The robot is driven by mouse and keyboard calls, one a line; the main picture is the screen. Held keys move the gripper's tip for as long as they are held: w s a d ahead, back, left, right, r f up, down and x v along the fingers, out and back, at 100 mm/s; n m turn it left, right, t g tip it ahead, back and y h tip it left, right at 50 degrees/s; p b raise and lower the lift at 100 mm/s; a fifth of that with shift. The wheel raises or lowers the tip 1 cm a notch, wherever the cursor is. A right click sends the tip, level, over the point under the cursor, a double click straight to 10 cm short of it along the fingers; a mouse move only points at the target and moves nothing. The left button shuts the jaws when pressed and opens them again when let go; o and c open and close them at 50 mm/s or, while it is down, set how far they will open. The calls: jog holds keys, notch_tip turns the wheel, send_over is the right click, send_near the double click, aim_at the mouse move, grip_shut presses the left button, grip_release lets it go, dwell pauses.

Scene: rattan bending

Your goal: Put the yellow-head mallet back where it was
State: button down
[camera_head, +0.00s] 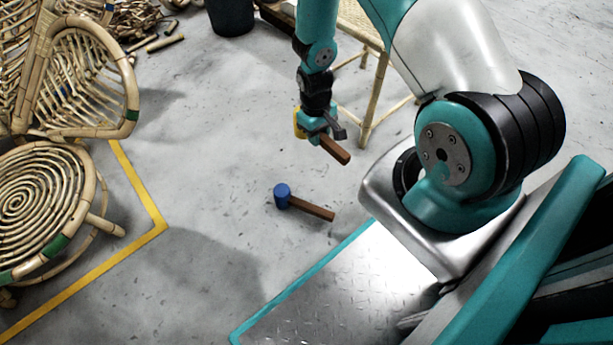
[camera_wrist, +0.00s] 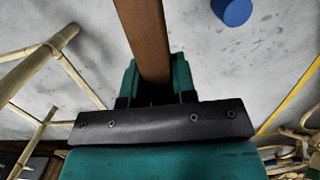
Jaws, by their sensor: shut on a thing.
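My gripper (camera_head: 318,126) is shut on the yellow-head mallet. In the head view the mallet's yellow head (camera_head: 299,123) shows at the left of my gripper, and its brown wooden handle (camera_head: 336,149) sticks out to the lower right. The mallet is held above the grey floor. In the wrist view the brown handle (camera_wrist: 149,40) runs up from between the teal fingers (camera_wrist: 156,85); the yellow head is hidden there. A blue-head mallet (camera_head: 283,196) lies on the floor below my gripper. Its blue head also shows at the top of the wrist view (camera_wrist: 232,11).
Rattan chairs (camera_head: 85,75) and a round rattan seat (camera_head: 45,208) stand at the left, beside a yellow floor line (camera_head: 150,205). A dark bucket (camera_head: 231,15) and a bamboo-legged stool (camera_head: 371,95) are at the back. Floor around the blue-head mallet is clear.

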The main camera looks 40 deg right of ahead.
notch_tip(320, 180, down, 20)
jog(key=b, duration=1.1)
jog(key=shift+r, duration=0.2)
jog(key=shift+f, duration=0.15)
jog(key=c, duration=0.9)
grip_release()
